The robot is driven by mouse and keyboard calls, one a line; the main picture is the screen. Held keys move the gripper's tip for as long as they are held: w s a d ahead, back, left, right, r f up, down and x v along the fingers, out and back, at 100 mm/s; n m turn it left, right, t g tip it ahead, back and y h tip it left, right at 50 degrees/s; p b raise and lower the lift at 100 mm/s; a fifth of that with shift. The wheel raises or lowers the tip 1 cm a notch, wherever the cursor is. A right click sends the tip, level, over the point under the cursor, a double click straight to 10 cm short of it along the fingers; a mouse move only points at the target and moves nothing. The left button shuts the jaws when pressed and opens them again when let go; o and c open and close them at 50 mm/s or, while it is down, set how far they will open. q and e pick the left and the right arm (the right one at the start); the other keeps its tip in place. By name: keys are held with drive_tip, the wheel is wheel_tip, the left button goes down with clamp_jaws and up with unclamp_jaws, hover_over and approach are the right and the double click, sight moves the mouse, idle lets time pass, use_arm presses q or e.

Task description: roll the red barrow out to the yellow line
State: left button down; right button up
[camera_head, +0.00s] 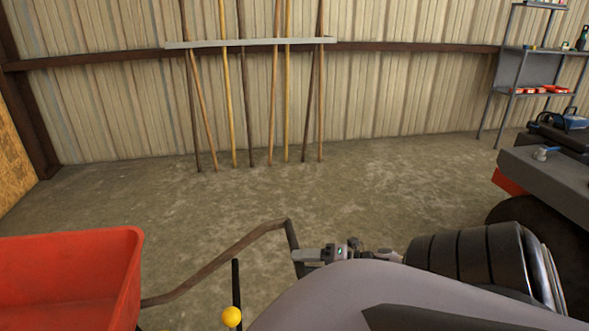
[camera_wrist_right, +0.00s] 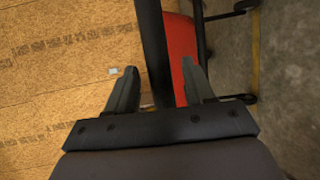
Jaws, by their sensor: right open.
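The red barrow's tray (camera_head: 70,270) is at the lower left of the head view, cut off by the frame edge. Its brown handle (camera_head: 215,265) runs right and up to a bend, where a dark grip (camera_head: 292,238) drops down. My right gripper (camera_head: 302,256) is at this grip. In the right wrist view my right gripper (camera_wrist_right: 158,66) is open, with a dark bar (camera_wrist_right: 152,35) of the barrow between its fingers; I cannot tell whether they touch it. The red tray (camera_wrist_right: 179,50) shows beyond. A yellow line (camera_wrist_right: 256,45) shows on the floor. My left gripper is out of view.
A yellow knob (camera_head: 231,317) on a black stem is at the bottom. A dark vehicle-like machine (camera_head: 555,180) stands at the right. Poles (camera_head: 227,110) lean on the back wall, beside a shelf (camera_head: 520,90). The concrete floor between is clear.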

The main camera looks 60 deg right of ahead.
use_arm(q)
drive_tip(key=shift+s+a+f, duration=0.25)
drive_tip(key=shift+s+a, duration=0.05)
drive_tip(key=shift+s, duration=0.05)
use_arm(e)
drive_tip(key=v, duration=0.4)
drive_tip(key=shift+s, duration=0.1)
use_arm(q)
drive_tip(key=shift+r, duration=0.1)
